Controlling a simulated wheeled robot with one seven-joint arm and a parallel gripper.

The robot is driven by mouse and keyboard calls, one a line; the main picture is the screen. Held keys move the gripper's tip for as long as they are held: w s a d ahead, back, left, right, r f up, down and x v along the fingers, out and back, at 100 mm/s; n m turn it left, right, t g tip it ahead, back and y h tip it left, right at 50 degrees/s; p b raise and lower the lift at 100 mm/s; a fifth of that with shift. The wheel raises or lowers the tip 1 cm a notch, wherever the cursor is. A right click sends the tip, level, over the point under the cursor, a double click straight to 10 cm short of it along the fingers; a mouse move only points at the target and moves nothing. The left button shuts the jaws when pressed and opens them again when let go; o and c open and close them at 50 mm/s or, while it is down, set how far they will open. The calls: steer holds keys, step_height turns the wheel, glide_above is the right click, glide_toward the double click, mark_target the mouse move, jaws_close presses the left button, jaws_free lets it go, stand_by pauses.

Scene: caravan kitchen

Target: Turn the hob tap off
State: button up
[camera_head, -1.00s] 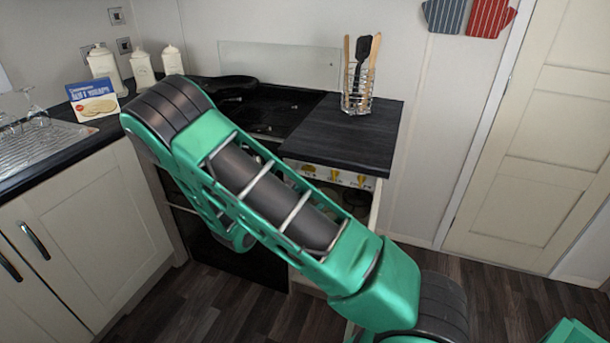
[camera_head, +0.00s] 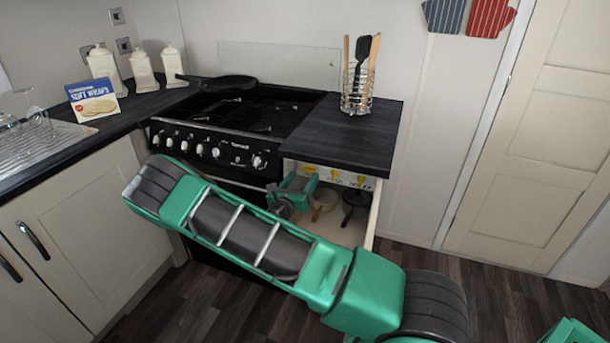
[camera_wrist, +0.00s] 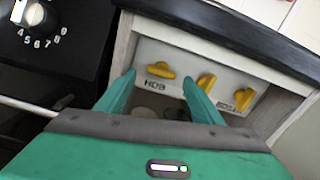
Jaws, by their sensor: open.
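The hob tap is a yellow handle (camera_wrist: 160,70) above a "HOB" label on a pale panel in the wrist view. Its handle lies roughly along the panel, level with the label. In the head view the hob tap (camera_head: 308,168) is the leftmost of the yellow taps under the worktop. My gripper (camera_wrist: 158,77) is open, with its two green fingers on either side of the hob tap and label. Nothing is between the fingers but the view of the panel; contact cannot be told. My gripper (camera_head: 294,190) also shows beside the cupboard opening in the head view.
Two more yellow taps (camera_wrist: 206,82) (camera_wrist: 243,98) sit to the right, turned more upright. The black cooker (camera_head: 225,150) with its knobs stands to the left. The worktop (camera_head: 345,135) overhangs the panel.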

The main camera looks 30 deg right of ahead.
mark_target(307, 171)
steer(key=shift+x, duration=2.05)
steer(key=c, duration=1)
steer(key=shift+a+m, duration=0.1)
steer(key=shift+m, duration=1)
steer(key=shift+c, duration=0.2)
steer(key=o, duration=1)
steer(key=shift+w+f, duration=0.1)
steer(key=shift+o, duration=0.2)
